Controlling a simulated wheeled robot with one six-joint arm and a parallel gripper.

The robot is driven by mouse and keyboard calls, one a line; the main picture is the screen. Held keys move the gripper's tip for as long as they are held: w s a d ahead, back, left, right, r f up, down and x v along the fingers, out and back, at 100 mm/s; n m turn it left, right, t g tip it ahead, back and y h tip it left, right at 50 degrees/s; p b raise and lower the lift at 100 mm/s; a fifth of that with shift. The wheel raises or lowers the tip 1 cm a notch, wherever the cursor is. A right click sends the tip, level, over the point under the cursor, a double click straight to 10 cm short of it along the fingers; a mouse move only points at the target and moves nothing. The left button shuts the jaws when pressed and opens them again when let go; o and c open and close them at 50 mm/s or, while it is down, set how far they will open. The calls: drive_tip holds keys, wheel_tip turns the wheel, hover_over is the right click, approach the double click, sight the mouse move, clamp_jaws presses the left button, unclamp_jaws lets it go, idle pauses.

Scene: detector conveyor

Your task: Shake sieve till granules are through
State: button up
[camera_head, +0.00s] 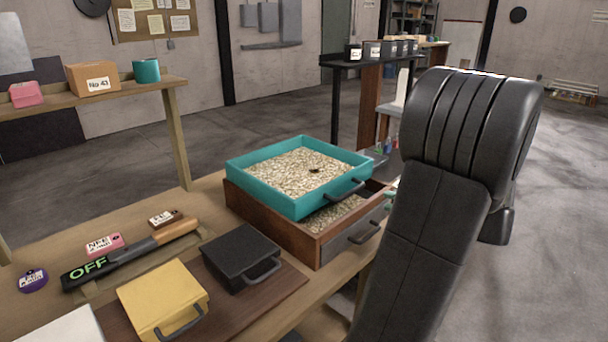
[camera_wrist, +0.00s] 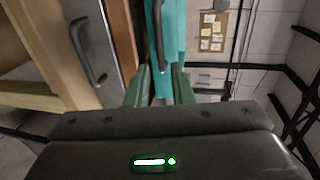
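The teal sieve (camera_head: 335,155) is a square tray heaped with pale granules (camera_head: 298,170), with a small dark speck among them. It sits slightly askew on a brown wooden box (camera_head: 265,218), and more granules show inside the box below it. The sieve has a dark handle (camera_head: 344,191) on its near right side. In the wrist view, my gripper (camera_wrist: 160,76) has its green fingers apart, facing the teal sieve wall (camera_wrist: 172,30) and handle (camera_wrist: 158,38). The fingers look empty, with the handle just ahead between them. My arm hides most of the gripper in the head view.
A grey drawer handle (camera_wrist: 85,52) is on the box front beside the sieve handle. A black lidded box (camera_head: 240,257), a yellow box (camera_head: 163,300) and a black bar marked OFF (camera_head: 105,268) lie left on the bench. Open floor (camera_head: 555,200) lies to the right.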

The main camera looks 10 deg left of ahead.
sight(352, 193)
drive_tip(key=shift+o, duration=0.7)
drive_tip(key=shift+r, duration=0.1)
drive_tip(key=p, duration=0.7)
drive_tip(key=shift+d+r, duration=0.15)
drive_tip(key=shift+r, duration=0.25)
drive_tip(key=shift+s+p, duration=0.15)
drive_tip(key=shift+p, duration=0.85)
drive_tip(key=p+x, duration=0.1)
drive_tip(key=x, duration=0.3)
drive_tip(key=p+x, duration=0.2)
drive_tip(key=x, duration=0.3)
drive_tip(key=f+p+x, duration=0.1)
drive_tip(key=x, duration=0.4)
drive_tip(key=shift+s, duration=0.2)
